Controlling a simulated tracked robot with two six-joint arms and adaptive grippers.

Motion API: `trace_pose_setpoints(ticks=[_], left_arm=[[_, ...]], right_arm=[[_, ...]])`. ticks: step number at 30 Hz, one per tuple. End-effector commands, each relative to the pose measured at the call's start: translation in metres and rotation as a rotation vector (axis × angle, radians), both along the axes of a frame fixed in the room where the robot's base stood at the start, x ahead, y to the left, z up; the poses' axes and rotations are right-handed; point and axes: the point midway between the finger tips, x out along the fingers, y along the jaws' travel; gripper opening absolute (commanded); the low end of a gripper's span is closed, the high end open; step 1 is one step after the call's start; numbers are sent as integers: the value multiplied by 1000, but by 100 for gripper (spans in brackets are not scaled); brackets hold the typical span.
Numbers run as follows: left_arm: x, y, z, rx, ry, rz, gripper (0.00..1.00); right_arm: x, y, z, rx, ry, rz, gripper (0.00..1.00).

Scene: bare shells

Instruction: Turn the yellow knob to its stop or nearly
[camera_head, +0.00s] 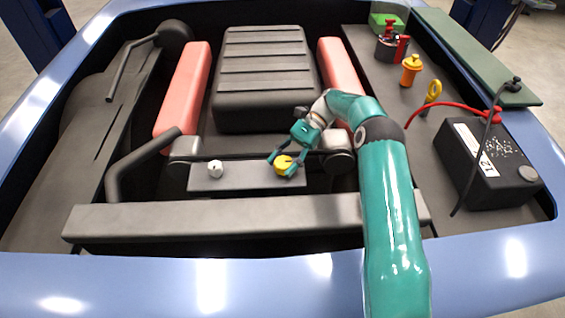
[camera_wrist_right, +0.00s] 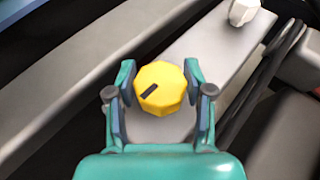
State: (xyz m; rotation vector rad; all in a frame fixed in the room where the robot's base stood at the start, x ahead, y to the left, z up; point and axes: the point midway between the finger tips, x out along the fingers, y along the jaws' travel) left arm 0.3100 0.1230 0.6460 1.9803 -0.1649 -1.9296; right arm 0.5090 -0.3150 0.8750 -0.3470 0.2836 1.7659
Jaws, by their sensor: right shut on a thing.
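The yellow knob (camera_head: 283,164) sits on the right part of a grey panel (camera_head: 245,181) in the engine bay. In the right wrist view the knob (camera_wrist_right: 160,89) is faceted, with a dark mark slanting from lower left to upper right on its face. My right gripper (camera_head: 281,166) reaches it from the upper right, and its teal fingers (camera_wrist_right: 160,88) are shut on the knob, one on each side. A white knob (camera_head: 215,168) stands on the left part of the same panel. It also shows at the top of the right wrist view (camera_wrist_right: 243,11). My left gripper is not in view.
A dark ribbed engine cover (camera_head: 265,75) lies behind the panel between two red covers (camera_head: 184,92). A grey crossbar (camera_head: 240,218) runs in front. A battery (camera_head: 487,163) with red and black cables, a yellow dipstick ring (camera_head: 433,92) and an orange cap (camera_head: 410,70) stand at right.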

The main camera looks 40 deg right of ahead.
Motion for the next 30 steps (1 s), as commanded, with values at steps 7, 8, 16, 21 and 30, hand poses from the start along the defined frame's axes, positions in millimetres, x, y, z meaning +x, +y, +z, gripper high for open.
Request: trace_pose_setpoints(ticks=[7, 8, 16, 21, 30], left_arm=[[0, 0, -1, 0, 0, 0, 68], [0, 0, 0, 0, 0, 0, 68], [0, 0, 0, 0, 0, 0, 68], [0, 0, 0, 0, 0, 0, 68], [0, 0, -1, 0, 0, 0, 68]], right_arm=[[2, -1, 2, -2, -11, 27, 17], [2, -1, 2, -2, -11, 27, 17], [3, -1, 3, -3, -14, 26, 17], [2, -1, 2, -2, -11, 27, 77], [1, 0, 1, -1, -7, 30, 78]])
